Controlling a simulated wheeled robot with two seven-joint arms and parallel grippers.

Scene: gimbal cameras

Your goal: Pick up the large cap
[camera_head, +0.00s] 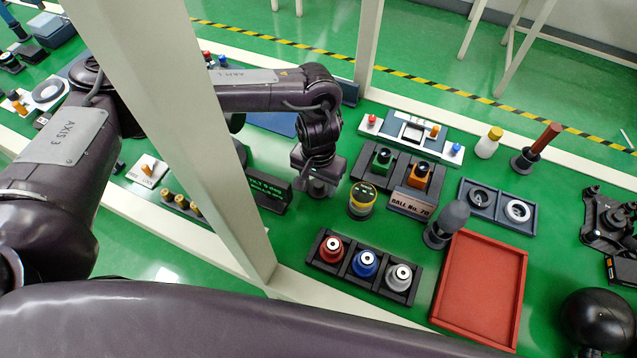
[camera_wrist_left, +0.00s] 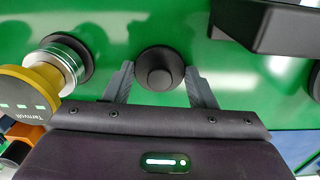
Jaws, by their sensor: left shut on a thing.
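The large cap looks to be the dark grey round piece (camera_wrist_left: 160,70) with a raised knob, between my left fingers in the left wrist view. My left gripper (camera_wrist_left: 160,85) has one finger on each side of it and is shut on it. In the head view my left gripper (camera_head: 318,180) points down over the green table, left of the yellow device (camera_head: 362,200). There the cap shows only as a small dark piece (camera_head: 319,190) beneath the gripper, mostly hidden. Whether it is clear of the table I cannot tell. My right gripper is not identifiable in either view.
The yellow device also shows close on the left in the wrist view (camera_wrist_left: 30,90). A dark sign block (camera_head: 268,192) stands left of the gripper. A rack (camera_head: 338,270) with red, blue and grey pieces is in front. A red tray (camera_head: 485,290) lies right, empty.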

